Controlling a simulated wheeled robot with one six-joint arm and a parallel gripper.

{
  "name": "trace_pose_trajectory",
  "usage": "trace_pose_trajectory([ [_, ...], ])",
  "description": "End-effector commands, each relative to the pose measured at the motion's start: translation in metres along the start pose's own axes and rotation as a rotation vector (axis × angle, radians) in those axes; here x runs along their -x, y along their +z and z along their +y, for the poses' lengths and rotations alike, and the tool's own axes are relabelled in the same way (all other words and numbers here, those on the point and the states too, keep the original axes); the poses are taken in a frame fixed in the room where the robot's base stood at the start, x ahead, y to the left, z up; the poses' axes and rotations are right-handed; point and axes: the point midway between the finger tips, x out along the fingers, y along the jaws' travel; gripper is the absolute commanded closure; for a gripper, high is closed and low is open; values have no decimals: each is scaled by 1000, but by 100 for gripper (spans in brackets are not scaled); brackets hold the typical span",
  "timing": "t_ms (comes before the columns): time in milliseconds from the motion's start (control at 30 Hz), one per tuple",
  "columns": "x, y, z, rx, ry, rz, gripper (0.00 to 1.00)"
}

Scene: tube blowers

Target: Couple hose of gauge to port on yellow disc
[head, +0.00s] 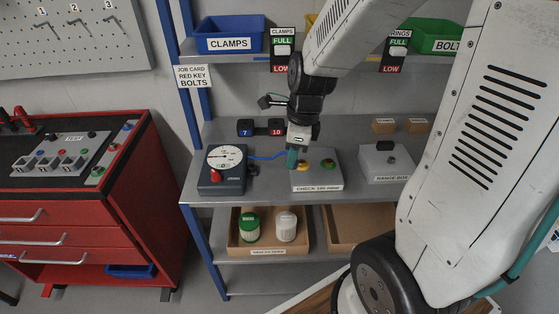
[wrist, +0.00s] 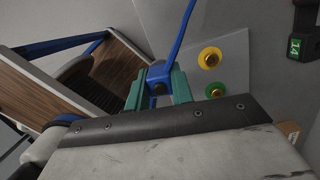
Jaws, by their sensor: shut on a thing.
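The gauge (head: 223,158) is a dark box with a white round dial and a red knob, on the middle shelf at left. Its blue hose (head: 265,157) runs right to my gripper (head: 292,158). In the wrist view my gripper (wrist: 158,88) has its green fingers shut on the blue hose end (wrist: 160,73). The grey check box (head: 316,183) carries a yellow disc (head: 302,166) and a green disc (head: 328,164). In the wrist view the yellow disc (wrist: 209,58) and green disc (wrist: 215,89) lie right of the fingers, and the hose end appears apart from both.
The range box (head: 385,163) stands to the right on the same shelf. Number blocks 7 and 10 (head: 261,128) sit behind the gauge. A lower tray (head: 268,247) holds a green-topped and a white container. A red tool cabinet (head: 90,200) stands at left.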

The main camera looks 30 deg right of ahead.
Motion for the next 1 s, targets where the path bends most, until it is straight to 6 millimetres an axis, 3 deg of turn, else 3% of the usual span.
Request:
trace_pose_trajectory([
  [100, -7, -20, -44, -21, 0, 1, 99],
  [233, -9, -31, -78, 17, 3, 0, 99],
  [333, -6, -28, -94, 84, 11, -1, 99],
  [1000, -45, -33, -92, 129, 20, 0, 99],
])
